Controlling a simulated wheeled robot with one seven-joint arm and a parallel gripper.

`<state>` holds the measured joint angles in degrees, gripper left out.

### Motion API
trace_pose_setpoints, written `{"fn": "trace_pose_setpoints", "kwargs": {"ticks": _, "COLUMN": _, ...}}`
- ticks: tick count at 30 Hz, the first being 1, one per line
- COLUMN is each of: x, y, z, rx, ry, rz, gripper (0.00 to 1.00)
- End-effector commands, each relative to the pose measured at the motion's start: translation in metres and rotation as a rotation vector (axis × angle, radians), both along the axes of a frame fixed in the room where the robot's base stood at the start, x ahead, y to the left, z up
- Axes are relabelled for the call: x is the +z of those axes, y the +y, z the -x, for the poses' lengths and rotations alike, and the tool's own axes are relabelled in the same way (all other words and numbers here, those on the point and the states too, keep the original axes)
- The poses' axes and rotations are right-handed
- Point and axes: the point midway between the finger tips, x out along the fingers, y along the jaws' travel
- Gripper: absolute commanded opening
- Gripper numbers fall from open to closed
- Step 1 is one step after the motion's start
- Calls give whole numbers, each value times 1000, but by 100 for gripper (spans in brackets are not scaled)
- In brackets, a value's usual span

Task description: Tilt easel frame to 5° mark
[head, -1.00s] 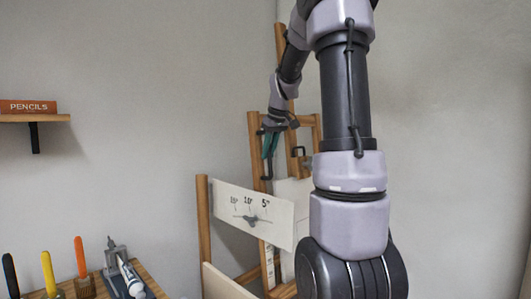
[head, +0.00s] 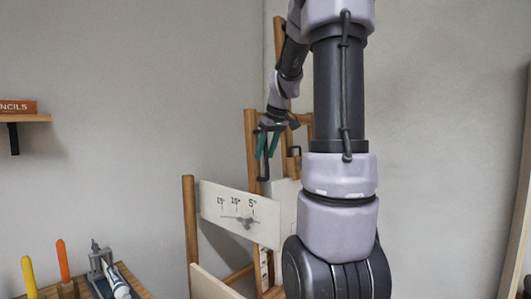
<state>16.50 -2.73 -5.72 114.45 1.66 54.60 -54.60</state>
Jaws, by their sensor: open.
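The wooden easel frame (head: 252,150) stands in the corner behind my arm, which hides much of its right side. A white scale board (head: 215,212) on its lower front carries the marks 15°, 10° and 5°, left to right. A grey pointer (head: 246,222) sits under the marks; its exact reading is too small to tell. A dark handle (head: 264,178) is on the frame's left upright, and a second dark handle (head: 295,151) shows to its right. My gripper (head: 266,157) is open, its teal fingers pointing down at the left handle. I cannot tell whether they touch it.
A wooden table (head: 131,278) at lower left holds a clamp-like stand with a white tube (head: 117,284) and tools with orange (head: 62,260) and yellow (head: 28,275) handles. A wall shelf (head: 34,118) bears a pencil box (head: 17,106).

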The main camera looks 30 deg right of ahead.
Motion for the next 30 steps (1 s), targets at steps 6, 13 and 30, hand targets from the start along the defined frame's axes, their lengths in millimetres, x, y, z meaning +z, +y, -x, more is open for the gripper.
{"fn": "trace_pose_setpoints", "kwargs": {"ticks": 6, "x": 29, "y": -2, "z": 13, "rx": -2, "ry": -5, "rz": 1, "gripper": 50}}
{"fn": "trace_pose_setpoints", "kwargs": {"ticks": 13, "x": 71, "y": -4, "z": 32, "rx": 0, "ry": -5, "rz": 2, "gripper": 50}}
{"fn": "trace_pose_setpoints", "kwargs": {"ticks": 30, "x": 96, "y": -5, "z": 46, "rx": 0, "ry": -1, "rz": 1, "gripper": 50}}
